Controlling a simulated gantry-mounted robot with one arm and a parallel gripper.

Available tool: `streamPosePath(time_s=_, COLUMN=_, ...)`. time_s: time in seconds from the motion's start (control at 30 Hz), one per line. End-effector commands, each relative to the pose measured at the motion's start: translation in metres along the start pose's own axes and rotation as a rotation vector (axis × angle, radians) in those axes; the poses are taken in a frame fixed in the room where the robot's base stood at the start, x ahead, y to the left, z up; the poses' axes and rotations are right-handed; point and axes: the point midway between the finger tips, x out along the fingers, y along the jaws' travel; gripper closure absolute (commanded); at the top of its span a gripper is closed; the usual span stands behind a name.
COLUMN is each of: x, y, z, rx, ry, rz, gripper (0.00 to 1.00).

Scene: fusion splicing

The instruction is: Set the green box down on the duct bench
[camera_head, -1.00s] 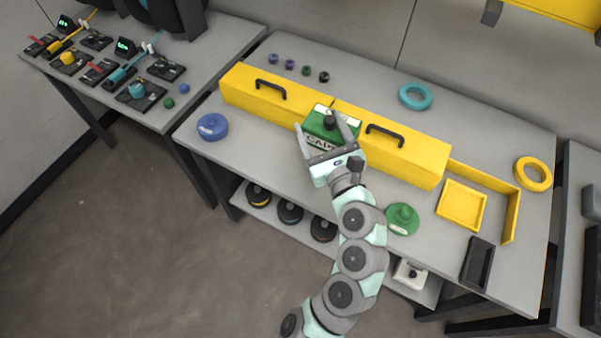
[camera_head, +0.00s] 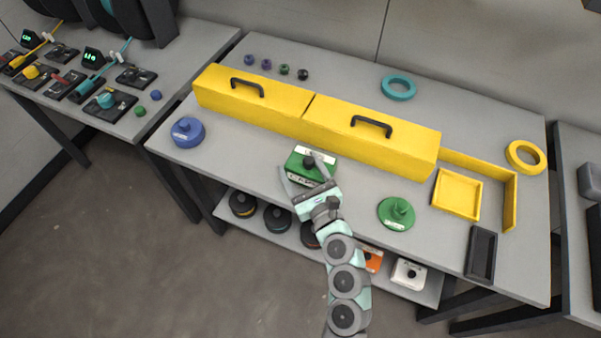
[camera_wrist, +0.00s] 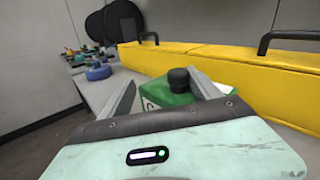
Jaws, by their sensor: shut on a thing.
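The green box (camera_head: 304,167) has a white label and a dark knob on top. In the head view it is at the front part of the duct bench (camera_head: 240,150), in front of the yellow duct covers. My gripper (camera_head: 306,177) is shut on the green box, a finger along each side. In the wrist view the green box (camera_wrist: 175,95) shows between the fingers, partly hidden behind my gripper's body. I cannot tell whether the box's underside touches the bench top.
Two yellow duct covers (camera_head: 370,143) with black handles run along the bench behind the box. A blue round container (camera_head: 187,132) stands to the left, a green one (camera_head: 396,213) to the right. A yellow tray (camera_head: 457,194) and a dark tray (camera_head: 481,254) lie farther right.

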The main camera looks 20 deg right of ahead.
Motion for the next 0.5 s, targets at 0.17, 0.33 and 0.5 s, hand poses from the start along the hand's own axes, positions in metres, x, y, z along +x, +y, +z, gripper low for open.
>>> streamPosePath(time_s=0.17, x=0.0002, y=0.0016, z=-0.0145, rx=0.002, ry=-0.001, rz=-0.002, gripper=0.94)
streamPosePath(time_s=0.33, x=0.0002, y=0.0013, z=-0.0132, rx=0.002, ry=-0.002, rz=-0.003, gripper=0.94)
streamPosePath(time_s=0.5, x=0.0001, y=0.0019, z=-0.0165, rx=0.001, ry=0.000, rz=-0.002, gripper=0.24)
